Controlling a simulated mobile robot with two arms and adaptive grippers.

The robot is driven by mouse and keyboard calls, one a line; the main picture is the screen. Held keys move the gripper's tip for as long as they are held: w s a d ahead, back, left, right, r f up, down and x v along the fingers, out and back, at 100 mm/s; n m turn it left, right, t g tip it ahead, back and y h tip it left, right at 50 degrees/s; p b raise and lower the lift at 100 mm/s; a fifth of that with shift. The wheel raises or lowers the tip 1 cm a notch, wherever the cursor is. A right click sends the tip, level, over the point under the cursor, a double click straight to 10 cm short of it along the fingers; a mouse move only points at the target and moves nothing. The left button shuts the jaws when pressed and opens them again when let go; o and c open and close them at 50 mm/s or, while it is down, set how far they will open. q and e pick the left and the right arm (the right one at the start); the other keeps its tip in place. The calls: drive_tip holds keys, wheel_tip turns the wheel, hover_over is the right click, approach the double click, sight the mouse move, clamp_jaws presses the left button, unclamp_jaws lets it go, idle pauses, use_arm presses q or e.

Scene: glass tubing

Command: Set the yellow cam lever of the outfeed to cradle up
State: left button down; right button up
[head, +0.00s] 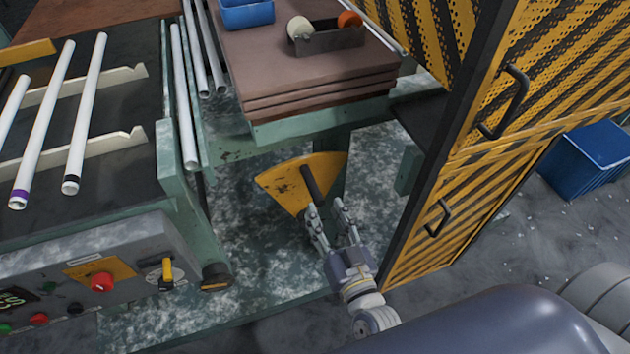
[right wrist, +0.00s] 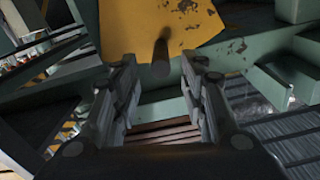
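The yellow cam plate (head: 300,180) is a worn, fan-shaped piece low on the green frame below the stacked boards. A dark lever handle (head: 312,185) crosses it. In the right wrist view the yellow plate (right wrist: 165,25) is at the top, and the dark round end of the handle (right wrist: 161,62) points at the camera between the fingers. My right gripper (head: 328,215) is open just in front of the handle, its fingers on either side and seemingly apart from it. It also shows in the right wrist view (right wrist: 161,85). My left gripper is not in view.
A yellow-black striped guard door (head: 500,130) with dark handles stands close on the right. The control panel (head: 100,285) with a red button and small yellow switch is at lower left. Glass tubes (head: 88,115) lie on racks at left. A blue bin (head: 590,158) stands far right.

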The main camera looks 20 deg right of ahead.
sight(311, 183)
drive_tip(key=w, duration=1)
drive_tip(key=shift+a+p, duration=0.2)
drive_tip(key=shift+p, duration=0.1)
clamp_jaws()
